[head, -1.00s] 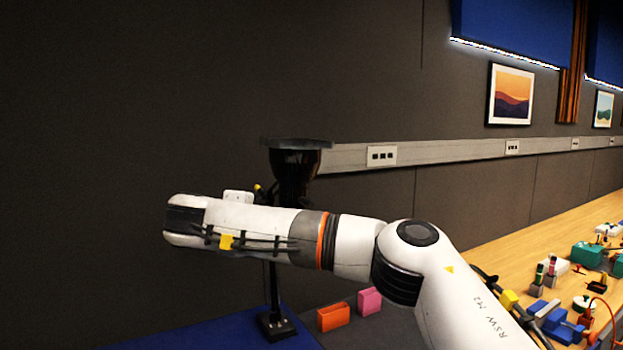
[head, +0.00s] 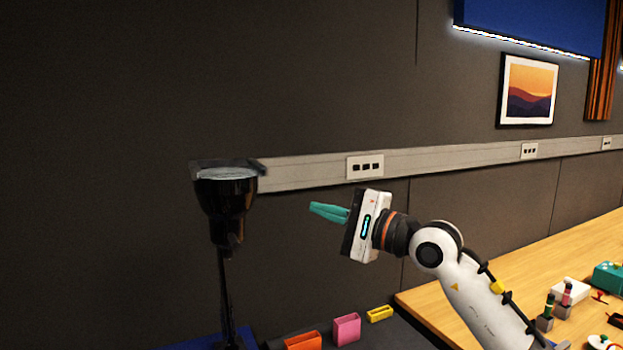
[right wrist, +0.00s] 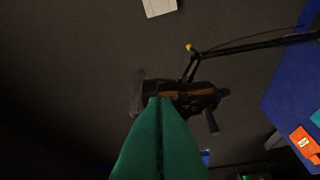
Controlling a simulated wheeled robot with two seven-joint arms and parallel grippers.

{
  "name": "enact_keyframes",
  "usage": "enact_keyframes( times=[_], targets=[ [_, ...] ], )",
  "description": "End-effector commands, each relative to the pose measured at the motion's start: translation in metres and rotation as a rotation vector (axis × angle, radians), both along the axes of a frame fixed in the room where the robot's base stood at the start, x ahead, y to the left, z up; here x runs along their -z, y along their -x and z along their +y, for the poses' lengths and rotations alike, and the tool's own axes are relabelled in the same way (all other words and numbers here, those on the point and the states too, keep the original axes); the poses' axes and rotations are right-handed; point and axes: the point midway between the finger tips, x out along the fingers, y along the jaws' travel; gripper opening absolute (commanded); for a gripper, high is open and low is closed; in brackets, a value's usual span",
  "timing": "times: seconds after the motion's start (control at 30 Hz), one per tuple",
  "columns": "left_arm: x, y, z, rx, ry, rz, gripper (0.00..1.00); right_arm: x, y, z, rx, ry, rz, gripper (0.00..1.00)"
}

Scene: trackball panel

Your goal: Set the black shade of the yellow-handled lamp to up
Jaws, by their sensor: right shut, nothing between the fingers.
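The lamp's black shade (head: 227,208) stands at the left in the head view, its wide rim at the top, so it faces up. Its thin black stem (head: 225,290) runs down below it. In the right wrist view the shade (right wrist: 185,98) lies beyond my fingertips, and a small yellow part (right wrist: 189,47) shows at a joint of the lamp's arm. My right gripper (head: 313,208) has its teal fingers shut and empty, pointing left toward the shade, with a visible gap to it in the head view. My left gripper is out of view.
Orange (head: 303,342), pink (head: 346,329) and yellow (head: 380,313) open boxes stand low, right of the lamp. A wooden table (head: 450,285) with several small items is at the right. A dark wall with a grey socket rail (head: 440,157) stands behind.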

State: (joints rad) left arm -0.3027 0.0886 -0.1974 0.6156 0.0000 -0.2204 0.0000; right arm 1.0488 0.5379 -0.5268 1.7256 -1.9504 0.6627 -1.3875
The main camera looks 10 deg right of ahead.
Motion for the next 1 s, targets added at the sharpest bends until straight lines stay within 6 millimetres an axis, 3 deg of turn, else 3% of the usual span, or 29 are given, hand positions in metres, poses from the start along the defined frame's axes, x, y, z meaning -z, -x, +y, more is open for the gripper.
enact_keyframes(
  times=[0.1, 0.2, 0.67, 0.8, 1.0],
  targets=[
    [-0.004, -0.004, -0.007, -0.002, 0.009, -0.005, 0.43, -0.010, -0.003, -0.009, 0.027, 0.036, -0.047, 0.00],
    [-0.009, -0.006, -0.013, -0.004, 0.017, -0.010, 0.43, -0.013, -0.009, -0.005, 0.031, 0.041, -0.053, 0.00],
    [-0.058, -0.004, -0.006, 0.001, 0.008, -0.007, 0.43, -0.024, -0.073, 0.061, 0.030, 0.038, -0.046, 0.00],
    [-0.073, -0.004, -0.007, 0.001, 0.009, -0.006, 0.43, -0.028, -0.072, 0.083, 0.028, 0.041, -0.049, 0.00],
    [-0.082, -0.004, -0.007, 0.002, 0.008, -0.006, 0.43, -0.027, -0.073, 0.097, 0.030, 0.040, -0.048, 0.00]
  ],
)
